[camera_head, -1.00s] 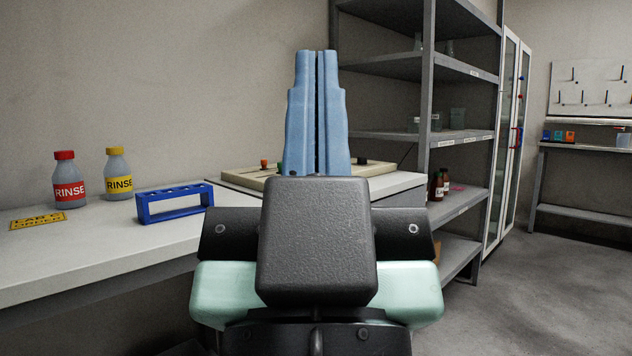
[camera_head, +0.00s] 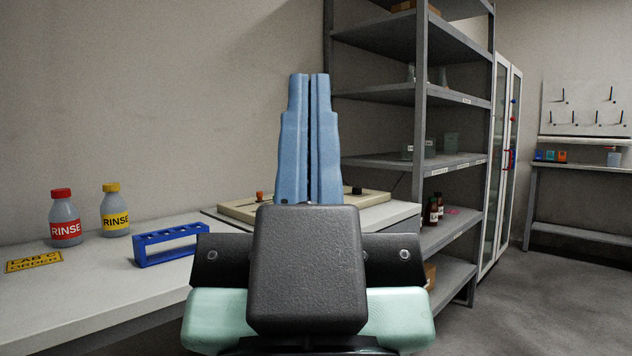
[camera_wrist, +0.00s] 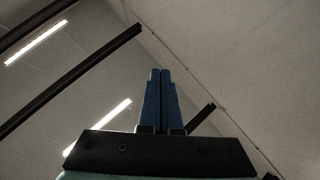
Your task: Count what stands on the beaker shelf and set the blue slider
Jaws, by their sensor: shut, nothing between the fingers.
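My gripper (camera_head: 309,78) points upward in front of the body camera, its blue fingers shut together with nothing between them. The wrist view shows the same shut fingers (camera_wrist: 160,72) against the ceiling. A grey shelf unit (camera_head: 420,110) stands behind, right of the gripper. Two clear glass vessels (camera_head: 441,76) stand on an upper board (camera_head: 375,93). Greenish clear containers (camera_head: 451,142) stand on the board below (camera_head: 380,161). The shelf labels are too small to read. I cannot make out a blue slider.
The bench (camera_head: 90,290) on the left holds a red-capped rinse bottle (camera_head: 65,218), a yellow-capped one (camera_head: 115,211), a blue rack (camera_head: 168,246) and a yellow sign (camera_head: 34,261). Brown bottles (camera_head: 433,210) stand low on the shelf unit. Floor at the right is clear.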

